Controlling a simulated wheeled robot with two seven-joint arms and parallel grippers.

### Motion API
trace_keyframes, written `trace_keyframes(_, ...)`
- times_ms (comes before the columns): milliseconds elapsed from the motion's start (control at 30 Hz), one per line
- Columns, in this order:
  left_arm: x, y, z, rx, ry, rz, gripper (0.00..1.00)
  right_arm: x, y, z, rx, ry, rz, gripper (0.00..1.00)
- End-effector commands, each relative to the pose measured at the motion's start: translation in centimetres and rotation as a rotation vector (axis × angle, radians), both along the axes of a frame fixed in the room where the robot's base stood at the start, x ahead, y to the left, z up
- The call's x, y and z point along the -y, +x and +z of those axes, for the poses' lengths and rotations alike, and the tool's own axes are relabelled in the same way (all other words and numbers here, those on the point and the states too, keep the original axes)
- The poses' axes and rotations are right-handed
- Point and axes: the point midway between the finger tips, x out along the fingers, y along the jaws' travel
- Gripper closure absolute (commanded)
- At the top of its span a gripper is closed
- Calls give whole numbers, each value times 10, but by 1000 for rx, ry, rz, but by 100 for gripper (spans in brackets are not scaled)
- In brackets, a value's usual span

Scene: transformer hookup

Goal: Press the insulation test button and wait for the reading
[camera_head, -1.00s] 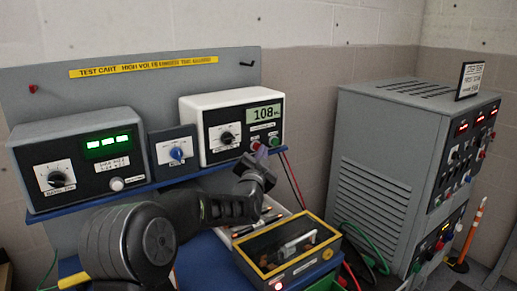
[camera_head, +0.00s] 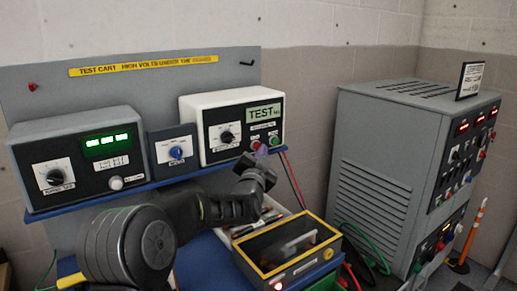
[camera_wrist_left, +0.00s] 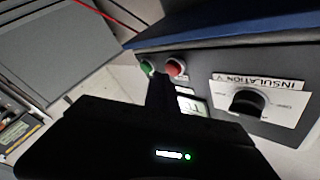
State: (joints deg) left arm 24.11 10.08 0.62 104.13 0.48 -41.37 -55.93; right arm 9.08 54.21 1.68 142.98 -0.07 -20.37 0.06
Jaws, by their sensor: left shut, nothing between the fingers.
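The insulation tester (camera_head: 217,107) is a white box with a dark front panel on the cart's blue shelf. Its display (camera_head: 263,113) reads TEST. A red button (camera_head: 255,145) and a green button (camera_head: 274,140) sit below the display. My left gripper (camera_head: 263,154) is shut and empty, its tips just in front of these buttons. In the left wrist view the tips (camera_wrist_left: 158,80) overlap the edge of the green button (camera_wrist_left: 147,67), with the red button (camera_wrist_left: 175,67) beside it. I cannot tell whether they touch. My right gripper is not in view.
A grey meter box (camera_head: 78,160) with a green display and a small blue-knob box (camera_head: 172,151) stand left on the shelf. A grey cabinet (camera_head: 375,160) stands at right.

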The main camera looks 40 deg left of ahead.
Motion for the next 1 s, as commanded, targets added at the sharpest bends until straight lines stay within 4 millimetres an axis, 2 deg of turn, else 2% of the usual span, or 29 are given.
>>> trace_keyframes(167,8,-2,-1,1,0,-1,100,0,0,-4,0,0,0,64)
trace_keyframes(633,13,-4,0,1,-1,-2,100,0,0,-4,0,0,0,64)
trace_keyframes(1000,50,-14,0,2,-2,-3,100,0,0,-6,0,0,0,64)
